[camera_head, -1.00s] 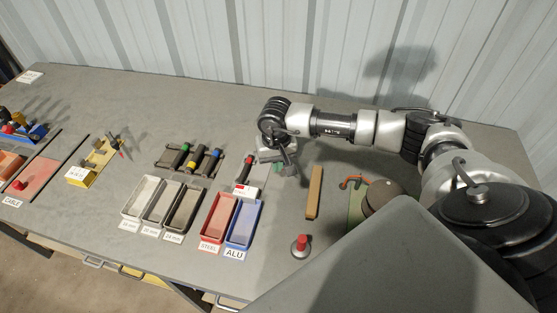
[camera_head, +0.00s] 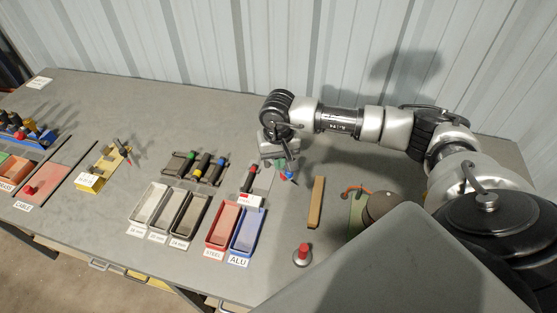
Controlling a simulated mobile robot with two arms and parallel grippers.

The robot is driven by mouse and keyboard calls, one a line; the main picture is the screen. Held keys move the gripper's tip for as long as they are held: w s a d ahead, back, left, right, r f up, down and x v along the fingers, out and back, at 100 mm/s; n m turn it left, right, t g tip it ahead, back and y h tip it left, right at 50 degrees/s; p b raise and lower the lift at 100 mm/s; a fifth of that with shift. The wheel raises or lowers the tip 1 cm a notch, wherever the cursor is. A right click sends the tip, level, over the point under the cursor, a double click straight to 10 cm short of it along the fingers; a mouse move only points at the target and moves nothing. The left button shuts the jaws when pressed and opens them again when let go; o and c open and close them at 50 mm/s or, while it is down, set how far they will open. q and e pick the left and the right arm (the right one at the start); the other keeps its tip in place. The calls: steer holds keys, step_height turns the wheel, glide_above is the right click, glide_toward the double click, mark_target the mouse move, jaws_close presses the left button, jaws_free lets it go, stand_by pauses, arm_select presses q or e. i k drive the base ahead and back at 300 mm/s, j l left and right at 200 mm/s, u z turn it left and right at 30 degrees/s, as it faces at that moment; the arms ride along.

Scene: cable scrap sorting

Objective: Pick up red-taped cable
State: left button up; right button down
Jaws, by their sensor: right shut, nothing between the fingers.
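A short dark piece with a red band (camera_head: 248,181) lies on a small grey holder, behind the red and blue bins; it looks like the red-taped cable, though it is small in the picture. My right gripper (camera_head: 289,168) reaches down just to the right of that holder. It is shut, with nothing held, and apart from the red-banded piece. My left gripper is not in view.
A rack (camera_head: 175,165) holds dark pieces with green, yellow and blue bands. Three grey bins (camera_head: 153,198), a red bin (camera_head: 212,240) and a blue bin (camera_head: 243,246) stand in front. A wooden bar (camera_head: 316,202) and a red-topped knob (camera_head: 302,254) are right of them.

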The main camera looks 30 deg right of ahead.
mark_target(252, 171)
steer(key=k+j, duration=1.15)
steer(key=k, duration=0.15)
